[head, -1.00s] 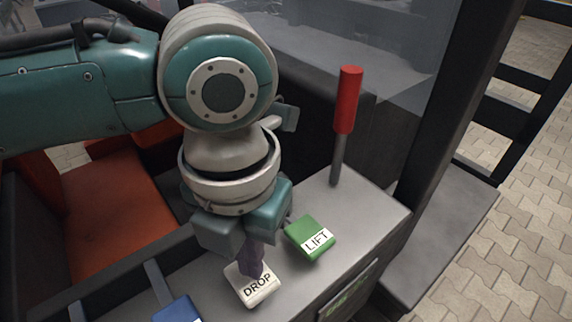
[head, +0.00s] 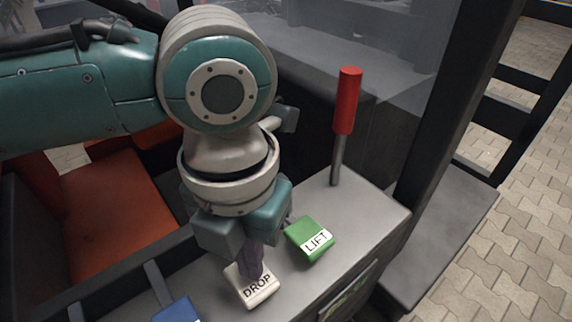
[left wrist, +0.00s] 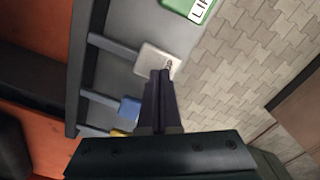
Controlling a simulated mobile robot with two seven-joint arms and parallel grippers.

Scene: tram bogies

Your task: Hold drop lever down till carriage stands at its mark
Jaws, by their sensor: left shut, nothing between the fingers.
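The white drop lever (head: 254,289), marked DROP, sticks out over the grey console (head: 370,208). My left gripper (head: 251,272) is shut and empty, and its fingertips are on or just above the lever's white paddle; I cannot tell how firmly they touch. In the left wrist view the fingertips (left wrist: 167,72) overlap the white paddle (left wrist: 150,60). The carriage and its mark cannot be made out. A small screen (head: 347,297) on the console's front shows in part. My right gripper is not in view.
The green LIFT lever (head: 309,238) stands close to the right of my left gripper. A blue lever (head: 176,311) is to the left. A red-handled lever (head: 347,102) rises at the back of the console. An orange seat (head: 115,215) is at left, paving (head: 500,240) at right.

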